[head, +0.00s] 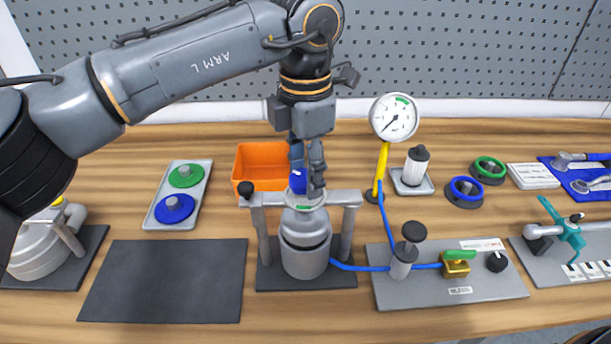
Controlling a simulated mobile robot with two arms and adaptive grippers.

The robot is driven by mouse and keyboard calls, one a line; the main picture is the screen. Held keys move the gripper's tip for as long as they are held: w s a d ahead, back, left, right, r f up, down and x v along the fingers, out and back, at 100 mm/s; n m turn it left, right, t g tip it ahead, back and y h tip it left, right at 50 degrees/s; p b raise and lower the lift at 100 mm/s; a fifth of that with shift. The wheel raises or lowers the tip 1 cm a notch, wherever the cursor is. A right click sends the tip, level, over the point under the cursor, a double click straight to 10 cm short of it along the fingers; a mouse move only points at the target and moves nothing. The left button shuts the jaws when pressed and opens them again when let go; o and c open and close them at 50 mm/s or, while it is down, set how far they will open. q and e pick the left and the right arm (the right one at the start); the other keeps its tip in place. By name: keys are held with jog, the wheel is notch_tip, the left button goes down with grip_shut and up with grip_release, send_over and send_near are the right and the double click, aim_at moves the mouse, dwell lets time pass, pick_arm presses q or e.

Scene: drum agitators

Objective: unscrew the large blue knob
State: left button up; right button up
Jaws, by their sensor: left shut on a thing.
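The large blue knob (297,183) sits at the top of the grey metal drum (304,243), which stands in a frame in the middle of the table. My left gripper (306,178) comes straight down from above and is shut on the blue knob. Its fingers cover part of the knob, so its lower edge is hard to make out. A green mark shows on the drum top just below it. My right gripper is not in view.
An orange bin (262,165) stands behind the drum. A tray (179,195) with green and blue discs lies to the left, near a dark mat (163,281). A pressure gauge (394,117) and a pump panel (448,285) stand to the right. The mat is clear.

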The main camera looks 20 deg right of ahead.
aim_at(305, 177)
pick_arm(q)
jog(key=shift+f+n, duration=0.1)
jog(key=shift+n, duration=0.4)
jog(key=o, duration=1.1)
jog(key=shift+o, duration=0.2)
notch_tip(305, 177, up, 12)
